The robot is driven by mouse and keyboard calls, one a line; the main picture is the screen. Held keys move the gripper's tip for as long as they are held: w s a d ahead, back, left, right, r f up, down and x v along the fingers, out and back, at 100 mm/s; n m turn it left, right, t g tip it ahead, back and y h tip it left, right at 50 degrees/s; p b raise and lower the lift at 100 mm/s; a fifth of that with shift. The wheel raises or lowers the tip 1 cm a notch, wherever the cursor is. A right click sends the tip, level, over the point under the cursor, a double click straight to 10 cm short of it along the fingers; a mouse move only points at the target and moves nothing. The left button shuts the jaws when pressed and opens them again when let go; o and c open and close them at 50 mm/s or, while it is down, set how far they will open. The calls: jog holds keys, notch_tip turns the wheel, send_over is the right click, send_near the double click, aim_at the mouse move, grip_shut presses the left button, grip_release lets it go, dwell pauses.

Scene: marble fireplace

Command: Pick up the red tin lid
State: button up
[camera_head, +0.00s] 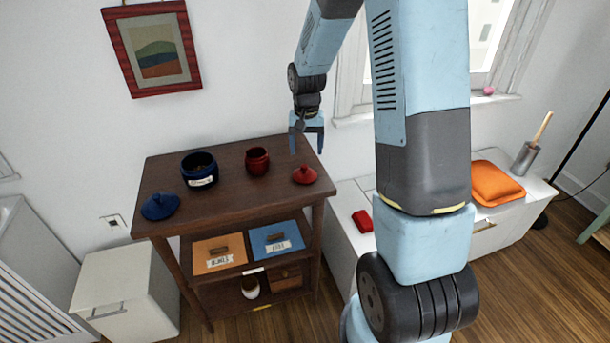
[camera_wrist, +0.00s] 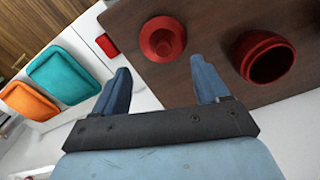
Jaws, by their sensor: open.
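The red tin lid (camera_head: 304,175) lies on the brown wooden shelf top (camera_head: 221,204), near its right edge. In the wrist view the lid (camera_wrist: 162,40) shows round with a raised knob, a little beyond my fingertips and between their lines. My gripper (camera_head: 307,143) is open and empty, above the back right part of the shelf top. Its blue fingers show spread apart in the wrist view (camera_wrist: 160,72). The open red tin (camera_head: 257,161) stands on the shelf top left of the lid. It also shows in the wrist view (camera_wrist: 264,57), to the right of the right finger.
A dark blue pot (camera_head: 199,170) and a blue lid (camera_head: 160,206) sit further left on the shelf top. An orange cushion (camera_head: 496,184) lies on the white bench at right. A picture (camera_head: 152,48) hangs on the wall behind.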

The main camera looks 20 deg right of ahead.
aim_at(305, 166)
jog(key=shift+w+a+f, duration=0.1)
jog(key=shift+a+f, duration=0.05)
jog(key=shift+f, duration=1.9)
jog(key=shift+w+a+f, duration=0.1)
jog(key=shift+f, duration=1.9)
jog(key=shift+s, duration=0.2)
jog(key=c, duration=1.2)
jog(key=shift+c, duration=0.2)
